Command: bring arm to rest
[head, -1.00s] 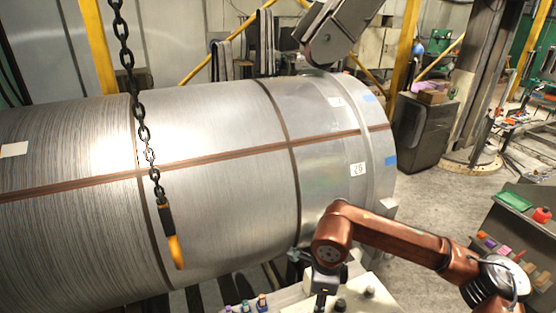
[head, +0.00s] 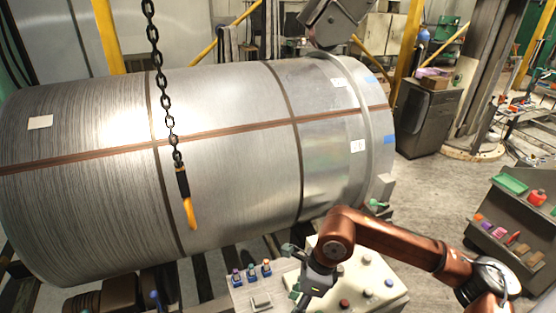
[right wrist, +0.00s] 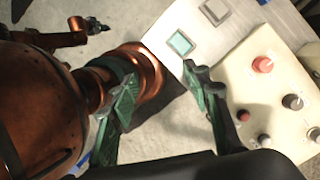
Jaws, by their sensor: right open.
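My right arm, copper-coloured, reaches in from the lower right of the head view, bent at the elbow. My right gripper (head: 300,296) hangs at its end over the left part of the control panel, near the lower edge. In the right wrist view the right gripper (right wrist: 160,92) shows two green-and-dark fingers spread apart with nothing between them. The panel (right wrist: 236,82) with buttons and knobs lies beyond the right finger. I cannot tell the height above the panel. My left gripper is not seen in the head view.
A large metal coil (head: 235,145) fills the left and middle. A chain with a yellow-tipped hook (head: 188,212) hangs before it. A shelf of coloured items (head: 490,225) stands at right, with open floor (head: 430,190) between.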

